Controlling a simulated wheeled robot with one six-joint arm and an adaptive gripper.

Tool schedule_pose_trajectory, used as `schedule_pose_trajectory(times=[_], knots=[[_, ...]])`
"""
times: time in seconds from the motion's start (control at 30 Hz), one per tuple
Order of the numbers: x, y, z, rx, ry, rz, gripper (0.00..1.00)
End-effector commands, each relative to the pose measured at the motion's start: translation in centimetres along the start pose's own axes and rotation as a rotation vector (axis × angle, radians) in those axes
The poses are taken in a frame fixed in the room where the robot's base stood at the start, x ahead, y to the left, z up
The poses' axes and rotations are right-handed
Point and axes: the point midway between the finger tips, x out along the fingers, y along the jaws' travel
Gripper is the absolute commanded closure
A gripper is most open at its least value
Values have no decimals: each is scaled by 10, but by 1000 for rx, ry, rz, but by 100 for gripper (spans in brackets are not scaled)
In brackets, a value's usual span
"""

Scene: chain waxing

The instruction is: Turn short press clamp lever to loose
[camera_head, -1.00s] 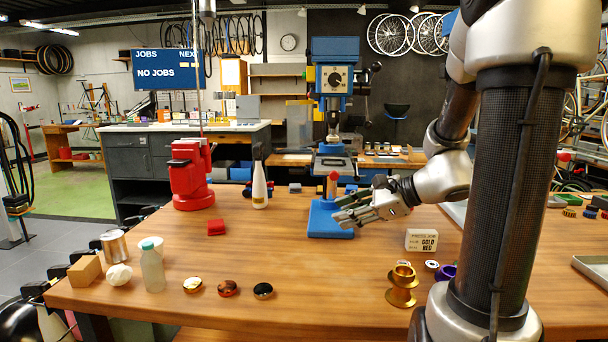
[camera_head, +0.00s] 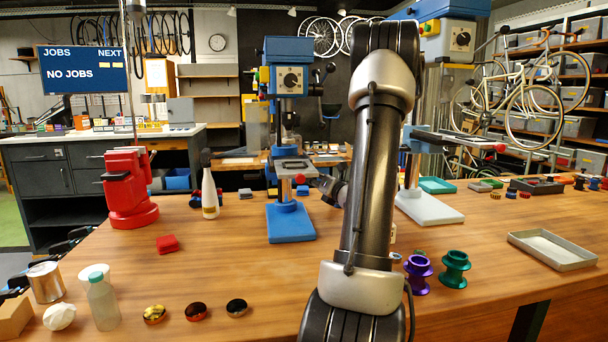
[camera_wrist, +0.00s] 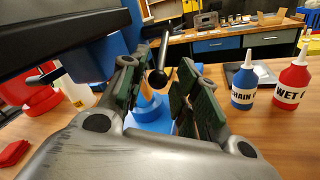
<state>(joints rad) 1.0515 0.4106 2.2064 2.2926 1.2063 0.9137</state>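The blue drill press stands past the middle of the table, with its blue base (camera_head: 291,222) and small work table (camera_head: 295,168) in the head view. In the wrist view, a black lever with a ball end (camera_wrist: 157,79) lies between my fingers, in front of the press's column and blue base (camera_wrist: 151,118). I take it for the clamp lever. My gripper (camera_wrist: 160,92) is open, one finger on each side of the ball; I see no clear contact.
A pale-based second press (camera_head: 430,207) stands to the right. A red machine (camera_head: 127,190) and white bottle (camera_head: 209,193) stand left. Purple (camera_head: 418,274) and green (camera_head: 455,269) spools sit at right front. Blue (camera_wrist: 243,88) and red (camera_wrist: 292,83) bottles show in the wrist view.

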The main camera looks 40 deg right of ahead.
Motion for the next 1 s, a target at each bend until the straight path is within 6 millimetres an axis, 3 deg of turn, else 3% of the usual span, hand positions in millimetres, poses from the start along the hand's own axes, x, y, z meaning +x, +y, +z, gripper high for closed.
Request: schedule_pose_trajectory(times=[0.4, 0.57, 0.8, 0.83, 1.0], knots=[[63, 1, -1, -2, 2, 2, 69], [74, 1, 0, -2, 1, 1, 69], [75, 1, -1, -1, 1, 1, 69], [75, 1, -1, -2, 1, 1, 71], [75, 1, 0, -2, 1, 1, 100]])
